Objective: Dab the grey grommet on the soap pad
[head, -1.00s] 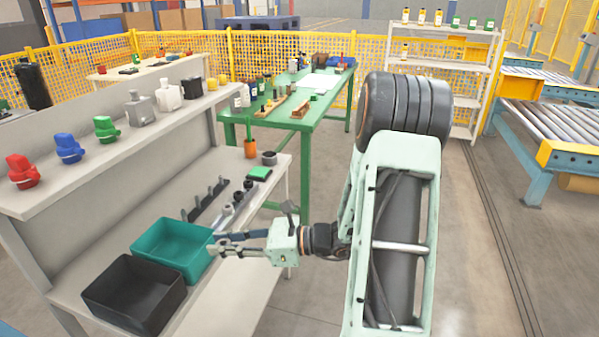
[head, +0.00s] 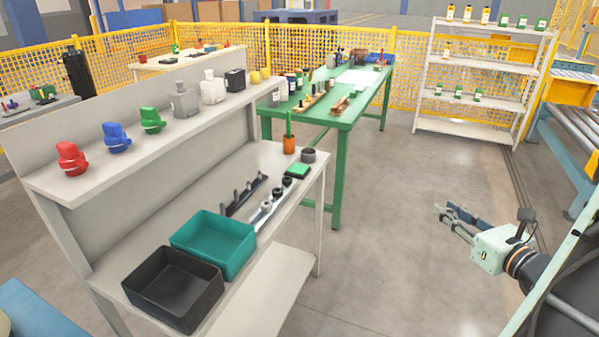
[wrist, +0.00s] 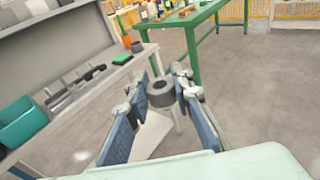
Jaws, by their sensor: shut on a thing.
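My gripper (head: 450,217) is at the lower right of the head view, over open floor and well clear of the workbench. In the wrist view my gripper (wrist: 157,94) is shut on a grey ring-shaped grommet (wrist: 161,93), held between the two fingertips with its hole showing. The grommet cannot be made out clearly in the head view. The soap pad, a green pad on a dark base (head: 298,170), lies near the far right end of the bench top. It also shows in the wrist view (wrist: 95,72), to the left of my gripper and apart from it.
A dark grey ring (head: 308,155) and an orange cup (head: 289,145) stand beside the pad. Small dark and pale parts (head: 277,193) sit in a row before it. A teal bin (head: 250,262) and black bin (head: 200,318) stand nearer. A green table (head: 342,160) is behind.

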